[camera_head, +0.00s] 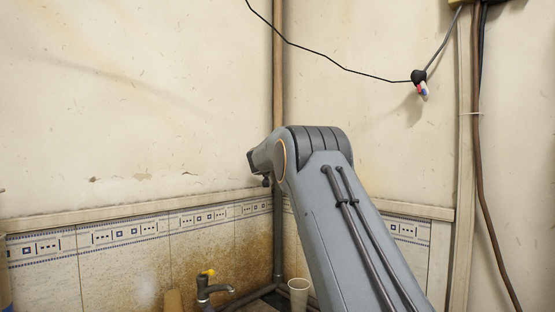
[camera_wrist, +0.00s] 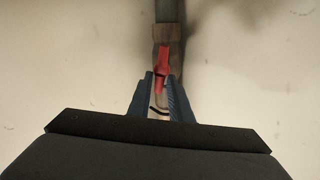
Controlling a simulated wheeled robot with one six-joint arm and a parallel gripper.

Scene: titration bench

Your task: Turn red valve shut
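The red valve handle (camera_wrist: 163,62) shows in the wrist view, upright on a grey-brown pipe fitting (camera_wrist: 170,33) against a pale wall. My gripper (camera_wrist: 161,77) has its two blue-grey fingers apart, with a gap on either side of the red part. The handle's lower end shows at or between the fingertips. I cannot tell whether the fingers touch it or are only in front of it. In the head view my arm hides the gripper and the red valve.
In the head view a tap with a yellow top (camera_head: 208,273) and a pale cup (camera_head: 299,291) stand low by the tiled wall. A thin black cable (camera_head: 330,62) hangs across the wall to a small dark holder (camera_head: 418,76). Pipes run down the right side.

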